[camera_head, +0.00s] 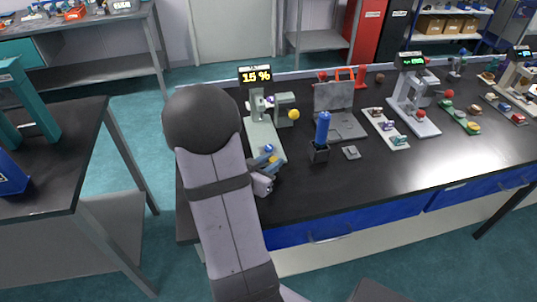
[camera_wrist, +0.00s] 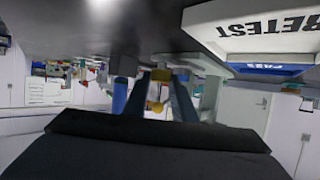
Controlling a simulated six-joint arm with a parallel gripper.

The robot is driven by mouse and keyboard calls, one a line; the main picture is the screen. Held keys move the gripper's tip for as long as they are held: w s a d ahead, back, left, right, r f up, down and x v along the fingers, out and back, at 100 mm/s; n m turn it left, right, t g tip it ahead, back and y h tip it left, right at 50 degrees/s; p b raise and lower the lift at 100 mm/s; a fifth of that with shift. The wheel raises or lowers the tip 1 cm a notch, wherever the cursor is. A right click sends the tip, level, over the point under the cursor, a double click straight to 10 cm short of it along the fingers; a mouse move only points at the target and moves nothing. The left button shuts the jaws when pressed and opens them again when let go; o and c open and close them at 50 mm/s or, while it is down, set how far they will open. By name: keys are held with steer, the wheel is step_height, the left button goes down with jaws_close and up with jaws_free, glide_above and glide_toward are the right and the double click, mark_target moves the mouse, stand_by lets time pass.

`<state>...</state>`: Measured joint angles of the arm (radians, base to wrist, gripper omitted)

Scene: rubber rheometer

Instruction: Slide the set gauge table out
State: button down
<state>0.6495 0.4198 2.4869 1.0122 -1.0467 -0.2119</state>
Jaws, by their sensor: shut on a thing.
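The set gauge (camera_head: 262,138) is a pale green instrument at the left end of the black bench, under a display (camera_head: 255,75) reading "15 %". I cannot clearly separate its sliding table from its base. My gripper (camera_head: 264,166) is at the front end of this instrument, partly hidden by my arm. A blue knob (camera_head: 269,148) shows just behind the gripper.
A blue-handled tool (camera_head: 322,130) stands upright in a dark holder right of the gripper, with a small grey block (camera_head: 351,153) beside it. A grey plate stand (camera_head: 335,97) is behind. A white RETEST tray (camera_wrist: 265,25) shows in the wrist view. The front-right bench top is clear.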

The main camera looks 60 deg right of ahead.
steer(key=shift+s+a+f, duration=0.1)
steer(key=shift+s, duration=0.05)
steer(key=c, duration=1.5)
jaws_free()
steer(key=shift+o, duration=0.2)
steer(key=shift+a, duration=0.1)
steer(key=shift+r+p+v, duration=0.25)
steer(key=shift+p+v, duration=0.1)
steer(key=shift+v, duration=1.05)
steer(key=p+v, duration=0.2)
steer(key=p, duration=0.3)
steer(key=shift+r, duration=0.1)
steer(key=shift+f+p+v, duration=0.2)
steer(key=shift+p+v, duration=0.9)
steer(key=shift+p, duration=0.4)
steer(key=shift+a, duration=0.15)
